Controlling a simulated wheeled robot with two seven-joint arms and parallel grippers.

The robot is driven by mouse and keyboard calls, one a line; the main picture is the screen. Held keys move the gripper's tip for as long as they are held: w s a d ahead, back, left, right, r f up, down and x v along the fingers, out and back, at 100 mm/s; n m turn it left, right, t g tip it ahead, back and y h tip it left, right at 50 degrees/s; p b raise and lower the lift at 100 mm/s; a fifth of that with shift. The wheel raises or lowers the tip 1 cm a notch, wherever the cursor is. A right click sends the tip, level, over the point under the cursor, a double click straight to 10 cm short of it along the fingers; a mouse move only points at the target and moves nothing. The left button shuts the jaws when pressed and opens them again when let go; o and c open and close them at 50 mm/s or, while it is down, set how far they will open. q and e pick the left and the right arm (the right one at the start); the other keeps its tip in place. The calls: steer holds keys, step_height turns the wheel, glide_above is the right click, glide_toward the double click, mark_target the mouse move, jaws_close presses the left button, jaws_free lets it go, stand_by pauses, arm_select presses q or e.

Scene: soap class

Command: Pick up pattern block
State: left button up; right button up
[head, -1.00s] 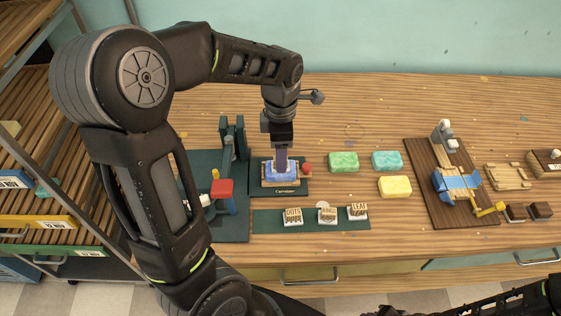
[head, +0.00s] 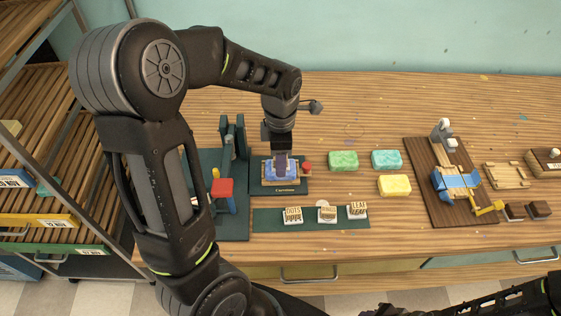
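Three white pattern blocks stand in a row on a dark green mat (head: 262,226): the "DOTS" block (head: 292,216), a middle block (head: 327,213) whose label is too small to read, and the "LEAF" block (head: 357,212). My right gripper (head: 382,311) shows only as a dark part at the bottom edge, well in front of the blocks.
A red-topped press (head: 222,188) stands left of the carver station. Green (head: 343,160), teal (head: 386,160) and yellow (head: 394,185) soaps lie to its right. A brown board (head: 463,205) with a blue device stands further right. Bare table lies between the yellow soap and the board.

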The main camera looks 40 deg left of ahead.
arm_select(q)
jaws_close()
steer(key=shift+r, duration=0.1)
stand_by(0.4)
step_height(320, 180, up, 10)
steer(key=shift+f+b, duration=0.1)
steer(key=shift+b, duration=0.3)
stand_by(0.5)
